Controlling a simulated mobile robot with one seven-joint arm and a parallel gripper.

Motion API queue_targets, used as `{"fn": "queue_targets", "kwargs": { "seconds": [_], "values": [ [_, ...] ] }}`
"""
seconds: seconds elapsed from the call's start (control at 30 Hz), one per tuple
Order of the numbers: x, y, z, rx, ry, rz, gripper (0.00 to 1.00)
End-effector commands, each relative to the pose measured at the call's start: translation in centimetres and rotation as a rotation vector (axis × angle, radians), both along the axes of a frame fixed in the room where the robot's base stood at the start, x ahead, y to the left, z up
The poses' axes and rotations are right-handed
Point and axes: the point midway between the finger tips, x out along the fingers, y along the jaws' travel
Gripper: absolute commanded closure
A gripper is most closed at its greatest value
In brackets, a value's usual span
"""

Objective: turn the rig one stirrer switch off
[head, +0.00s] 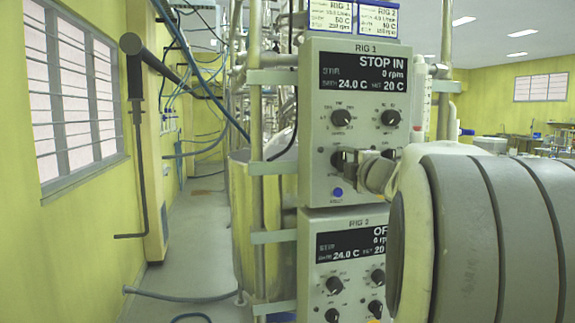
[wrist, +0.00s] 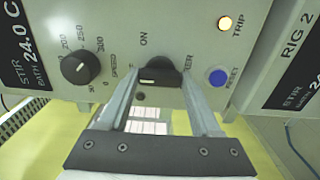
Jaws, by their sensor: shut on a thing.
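The rig one stirrer switch is a black knob (wrist: 160,70) on the grey rig one panel (wrist: 120,30). In the wrist view my gripper (wrist: 159,75) has one finger on each side of it and is shut on it. A pale mark shows on the knob's near face; ON is printed just beyond it, and a finger covers part of the other label. In the head view my gripper (head: 357,168) reaches in from the right to the lower left knob (head: 339,160) and partly hides it. The rig one display (head: 362,72) reads STOP IN and 0 rpm.
A blue reset button (wrist: 217,76) and a lit trip lamp (wrist: 225,22) sit close to the switch. The stir speed knob (wrist: 80,68) is on its other side. The rig two panel (head: 350,260) is directly below. Metal pipes (head: 257,130) stand left of the panels.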

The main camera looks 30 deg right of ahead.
Motion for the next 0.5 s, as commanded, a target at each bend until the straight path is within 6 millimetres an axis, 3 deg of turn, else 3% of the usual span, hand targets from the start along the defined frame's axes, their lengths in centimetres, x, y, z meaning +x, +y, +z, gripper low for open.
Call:
{"fn": "queue_targets", "kwargs": {
  "seconds": [0.33, 0.37, 0.5],
  "values": [
    [0.01, 0.04, 0.10, -0.007, 0.001, 0.001, 0.91],
    [0.01, 0.05, 0.10, -0.007, 0.001, 0.001, 0.33],
    [0.01, 0.04, 0.07, -0.006, 0.000, 0.001, 0.08]
  ]
}}
